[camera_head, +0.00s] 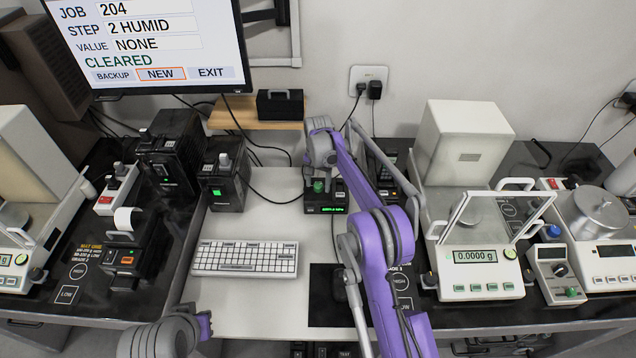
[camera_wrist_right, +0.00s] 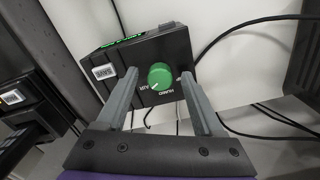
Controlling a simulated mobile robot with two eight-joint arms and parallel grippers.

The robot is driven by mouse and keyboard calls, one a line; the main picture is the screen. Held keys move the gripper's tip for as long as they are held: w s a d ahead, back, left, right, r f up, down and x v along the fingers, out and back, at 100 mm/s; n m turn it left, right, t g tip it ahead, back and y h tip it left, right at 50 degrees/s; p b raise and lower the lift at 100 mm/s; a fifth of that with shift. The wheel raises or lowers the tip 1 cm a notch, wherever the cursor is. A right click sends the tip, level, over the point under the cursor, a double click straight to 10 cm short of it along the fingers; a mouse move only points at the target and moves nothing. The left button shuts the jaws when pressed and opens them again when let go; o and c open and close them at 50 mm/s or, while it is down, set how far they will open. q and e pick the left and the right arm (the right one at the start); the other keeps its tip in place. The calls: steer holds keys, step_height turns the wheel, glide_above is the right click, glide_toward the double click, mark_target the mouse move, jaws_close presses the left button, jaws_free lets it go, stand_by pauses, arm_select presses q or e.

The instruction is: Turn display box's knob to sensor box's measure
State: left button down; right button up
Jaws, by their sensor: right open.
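The display box (camera_head: 326,202) is a small black box with a lit green readout, at the back middle of the white desk. Its round green knob (camera_wrist_right: 160,76) shows in the right wrist view, with a white pointer mark toward its lower left, near the "AIR" label; "HUMID" is printed beside it. My right gripper (camera_wrist_right: 158,82) is open, its fingers on either side of the knob; contact cannot be told. In the head view its wrist hides part of the box. Which unit is the sensor box is unclear; a black box with a green screen (camera_head: 222,178) stands to the left.
A monitor (camera_head: 150,45) reads "2 HUMID", "NONE" and "CLEARED". A white balance (camera_head: 475,255) reading 0.0000 g stands to the right. Cables run behind the box.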

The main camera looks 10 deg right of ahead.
jaws_close()
steer(key=shift+n, duration=0.4)
steer(key=n, duration=0.4)
steer(key=shift+n, duration=0.4)
steer(key=n, duration=0.6)
steer(key=shift+d, duration=0.15)
stand_by(0.4)
jaws_free()
